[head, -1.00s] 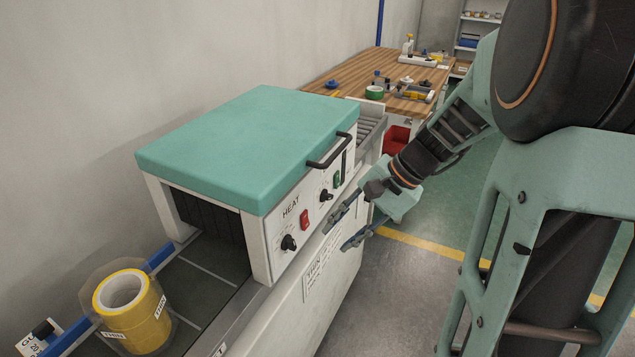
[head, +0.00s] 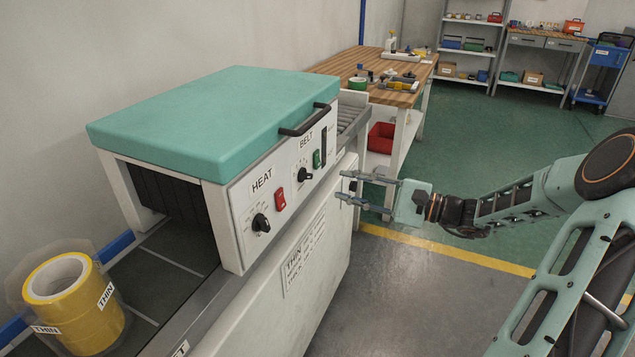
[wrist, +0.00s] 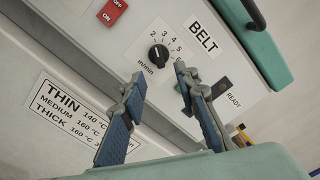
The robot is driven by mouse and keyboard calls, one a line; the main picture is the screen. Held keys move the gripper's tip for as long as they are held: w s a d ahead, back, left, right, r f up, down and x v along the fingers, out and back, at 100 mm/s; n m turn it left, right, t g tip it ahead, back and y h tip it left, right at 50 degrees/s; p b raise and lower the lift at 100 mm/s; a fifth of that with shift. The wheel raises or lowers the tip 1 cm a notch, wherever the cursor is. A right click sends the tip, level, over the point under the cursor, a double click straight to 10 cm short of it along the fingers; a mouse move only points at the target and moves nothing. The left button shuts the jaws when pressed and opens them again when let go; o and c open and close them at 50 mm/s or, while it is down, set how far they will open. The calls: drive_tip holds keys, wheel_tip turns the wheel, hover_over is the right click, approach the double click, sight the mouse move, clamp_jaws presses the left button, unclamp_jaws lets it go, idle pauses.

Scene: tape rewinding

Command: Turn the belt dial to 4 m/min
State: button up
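The belt dial (head: 304,175) is a small black knob on the white front panel of the teal-topped machine, below the BELT label (head: 306,141). The wrist view shows the dial (wrist: 159,56) upper middle, with a scale numbered 2 to 6 and m/min around it. I cannot tell surely which number its pointer marks. My gripper (head: 343,185) is open and empty, to the right of the dial and in front of the panel. In the wrist view, my gripper's fingertips (wrist: 160,75) lie to either side below the dial, apart from it.
The heat dial (head: 261,222) and red switch (head: 278,199) are left of the belt dial. A black handle (head: 305,121) juts out above it. A yellow tape roll (head: 72,306) labelled THIN stands on the belt.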

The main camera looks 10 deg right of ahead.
sight(310, 177)
drive_tip(key=b+x, duration=0.1)
drive_tip(key=x, duration=0.7)
drive_tip(key=shift+w+a, duration=0.2)
drive_tip(key=shift+a, duration=0.1)
clamp_jaws()
